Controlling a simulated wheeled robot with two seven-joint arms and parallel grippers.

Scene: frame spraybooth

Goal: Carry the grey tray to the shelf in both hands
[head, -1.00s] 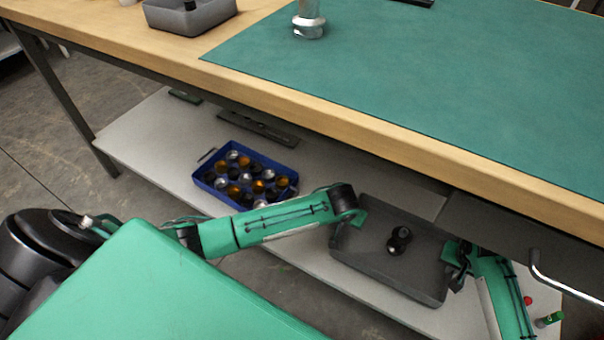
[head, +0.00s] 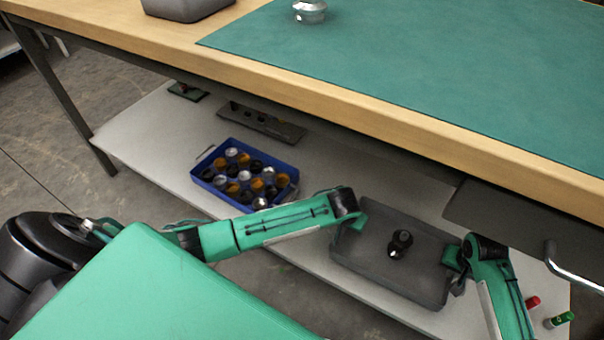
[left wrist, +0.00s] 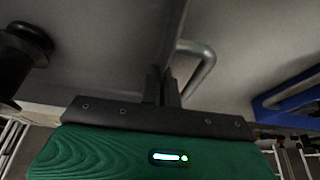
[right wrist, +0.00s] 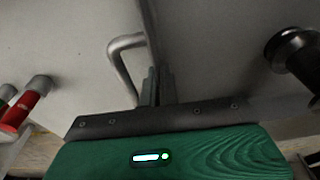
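The grey tray (head: 350,268) is low at the right of the head view, in front of or over the pale lower shelf (head: 140,138); whether it touches the shelf I cannot tell. A dark, partly shiny fitting (head: 400,243) is inside it. My left gripper (head: 355,215) is at the tray's left end and my right gripper (head: 458,265) at its right end. In the left wrist view the fingers (left wrist: 161,88) are closed over the tray wall beside a bent handle (left wrist: 198,65). The right wrist view shows the fingers (right wrist: 158,88) likewise on the opposite wall.
A blue crate (head: 205,178) of jars stands on the shelf left of the tray. A red-capped tube (head: 532,302) and a green one (head: 560,319) lie to the right. The wooden bench edge (head: 330,105) overhangs the shelf.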

